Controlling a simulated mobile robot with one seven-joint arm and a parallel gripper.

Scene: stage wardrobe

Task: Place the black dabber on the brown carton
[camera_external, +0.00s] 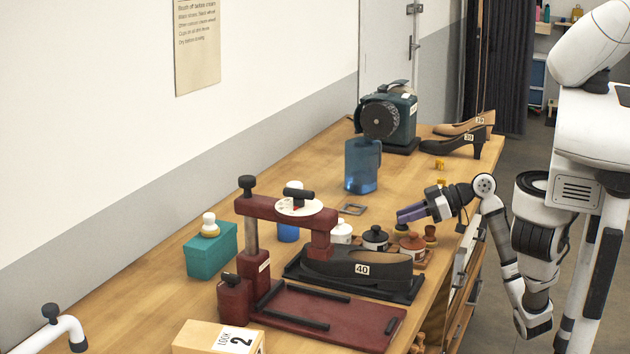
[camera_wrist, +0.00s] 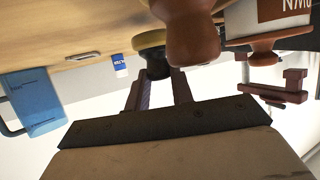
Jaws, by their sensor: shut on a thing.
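My gripper (camera_external: 401,216) is over the row of jars near the table's right edge. In the wrist view its two fingers (camera_wrist: 160,88) are shut on the black dabber (camera_wrist: 154,66), which has a dark handle and a yellowish pad. In the outside view I cannot make out the dabber at the fingertips. The brown carton (camera_external: 190,337), a tan box with a "LOOK 2" label, is at the front of the table, well to the left of my gripper. Its top looks bare where it shows.
A dark red press (camera_external: 285,212) and black shoe (camera_external: 355,268) stand between my gripper and the carton. A brown dabber (camera_external: 430,232) and jars (camera_external: 375,238) are close by. A blue jug (camera_external: 362,165) stands behind. A teal box (camera_external: 210,253) bears a white dabber (camera_external: 209,223).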

